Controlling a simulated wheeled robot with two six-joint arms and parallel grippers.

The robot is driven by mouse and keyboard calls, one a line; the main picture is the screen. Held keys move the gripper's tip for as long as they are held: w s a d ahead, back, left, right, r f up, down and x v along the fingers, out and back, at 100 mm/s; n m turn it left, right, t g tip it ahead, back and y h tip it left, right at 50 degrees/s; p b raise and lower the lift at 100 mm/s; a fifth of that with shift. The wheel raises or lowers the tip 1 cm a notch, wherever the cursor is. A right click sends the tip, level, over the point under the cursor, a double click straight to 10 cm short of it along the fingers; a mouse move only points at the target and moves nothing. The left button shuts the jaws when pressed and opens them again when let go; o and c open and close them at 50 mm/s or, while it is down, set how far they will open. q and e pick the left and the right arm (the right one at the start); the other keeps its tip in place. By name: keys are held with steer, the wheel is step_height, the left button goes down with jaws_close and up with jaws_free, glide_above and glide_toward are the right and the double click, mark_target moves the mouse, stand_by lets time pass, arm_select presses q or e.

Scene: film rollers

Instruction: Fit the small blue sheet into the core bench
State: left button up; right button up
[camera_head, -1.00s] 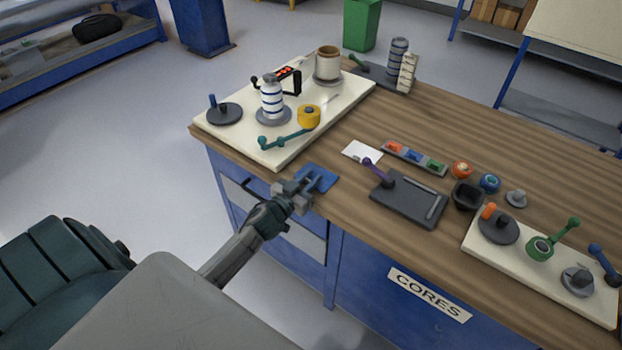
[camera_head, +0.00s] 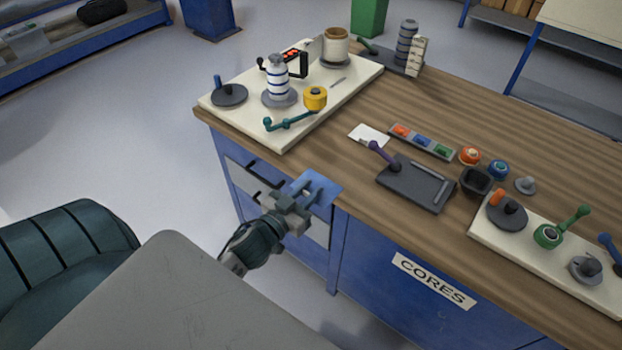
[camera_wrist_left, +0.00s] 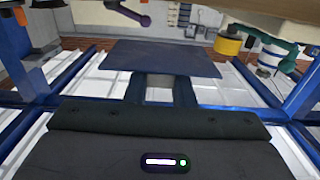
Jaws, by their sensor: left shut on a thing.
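The small blue sheet (camera_head: 318,188) is flat and thin, at the front left edge of the core bench (camera_head: 375,240). The bench has a wooden top and blue sides with a CORES label. My left gripper (camera_head: 302,198) is shut on the sheet's near edge, in front of the drawers. In the left wrist view the sheet (camera_wrist_left: 165,57) spreads ahead of the fingers (camera_wrist_left: 160,90). I cannot tell whether the sheet touches the bench. My right gripper is not in view.
A cream board (camera_head: 340,92) with a striped roller (camera_head: 277,80) and a yellow spool (camera_head: 315,97) stands at the back left. A dark tray (camera_head: 415,185), a white card (camera_head: 368,135) and another cream board (camera_head: 550,255) lie to the right. Bare wood lies between them.

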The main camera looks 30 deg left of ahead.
arm_select(q)
steer(key=shift+s+d+r, duration=0.1)
steer(key=shift+s+d, duration=0.15)
steer(key=shift+s, duration=0.2)
steer(key=shift+s+d+r, duration=0.1)
steer(key=shift+s+d, duration=0.1)
steer(key=shift+s, duration=0.25)
